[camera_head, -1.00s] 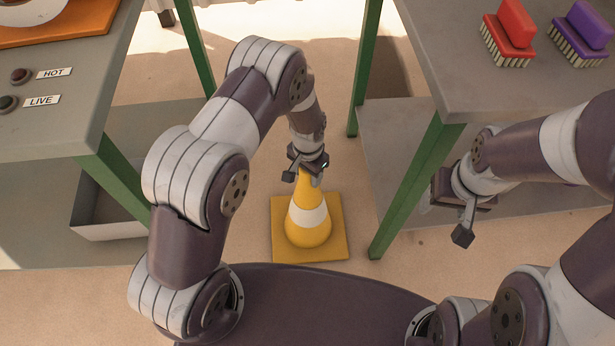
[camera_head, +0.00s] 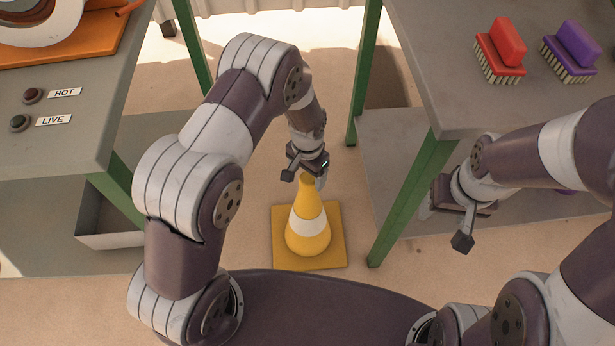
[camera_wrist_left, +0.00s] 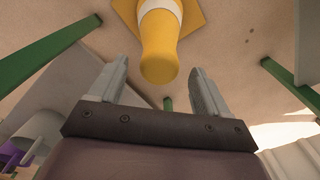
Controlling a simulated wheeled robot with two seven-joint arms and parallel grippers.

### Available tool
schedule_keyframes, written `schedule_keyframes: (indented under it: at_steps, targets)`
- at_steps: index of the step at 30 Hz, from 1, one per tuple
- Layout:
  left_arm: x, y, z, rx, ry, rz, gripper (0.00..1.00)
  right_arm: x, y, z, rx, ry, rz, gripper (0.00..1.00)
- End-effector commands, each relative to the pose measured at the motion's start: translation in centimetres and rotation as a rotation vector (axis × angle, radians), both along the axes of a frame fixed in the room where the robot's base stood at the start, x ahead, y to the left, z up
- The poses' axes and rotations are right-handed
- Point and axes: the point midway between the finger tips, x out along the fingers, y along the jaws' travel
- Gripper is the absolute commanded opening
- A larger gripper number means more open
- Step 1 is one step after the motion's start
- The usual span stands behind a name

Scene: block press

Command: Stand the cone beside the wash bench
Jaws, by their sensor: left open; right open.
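A yellow cone (camera_head: 309,228) with a white band stands upright on its square base on the floor, between the two benches. My left gripper (camera_head: 306,172) is open, just above the cone's tip. In the left wrist view the cone (camera_wrist_left: 160,50) lies beyond the two parted fingers (camera_wrist_left: 157,88), with nothing between them. My right gripper (camera_head: 450,222) is open and empty, beside the right bench's near legs. The right bench (camera_head: 435,70) has a grey top and green legs and carries a red brush (camera_head: 501,50) and a purple brush (camera_head: 572,50).
The left bench (camera_head: 75,110) carries an orange board (camera_head: 70,50) and buttons labelled HOT and LIVE. A grey bin (camera_head: 108,238) sits on its lower shelf. Bare floor lies around the cone between the benches.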

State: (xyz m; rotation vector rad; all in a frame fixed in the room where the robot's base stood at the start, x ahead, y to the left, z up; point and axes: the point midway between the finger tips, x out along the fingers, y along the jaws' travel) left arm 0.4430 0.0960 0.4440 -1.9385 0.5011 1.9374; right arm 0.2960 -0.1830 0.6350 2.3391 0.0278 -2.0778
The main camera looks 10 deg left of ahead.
Motion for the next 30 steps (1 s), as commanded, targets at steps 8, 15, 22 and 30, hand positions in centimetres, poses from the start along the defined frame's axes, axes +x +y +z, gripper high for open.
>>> schedule_keyframes:
  at_steps: [8, 15, 22, 30]
  targets:
    - [0.0, 0.0, 6.0, 0.000, 0.000, 0.000, 0.77, 0.0, 0.0, 2.8, 0.000, 0.000, 0.000, 0.65]
    - [-3.7, 4.1, 15.1, -0.014, -0.055, 0.195, 0.77, 0.0, 0.0, 2.8, 0.000, 0.000, 0.000, 0.65]
    - [-13.1, 8.3, 21.6, -0.032, -0.113, 0.450, 0.77, 0.0, 0.0, 2.7, 0.000, 0.000, 0.000, 0.65]
    - [-14.7, 8.7, 21.9, -0.033, -0.115, 0.486, 0.77, 0.0, 0.0, 2.8, 0.000, 0.000, 0.000, 0.65]
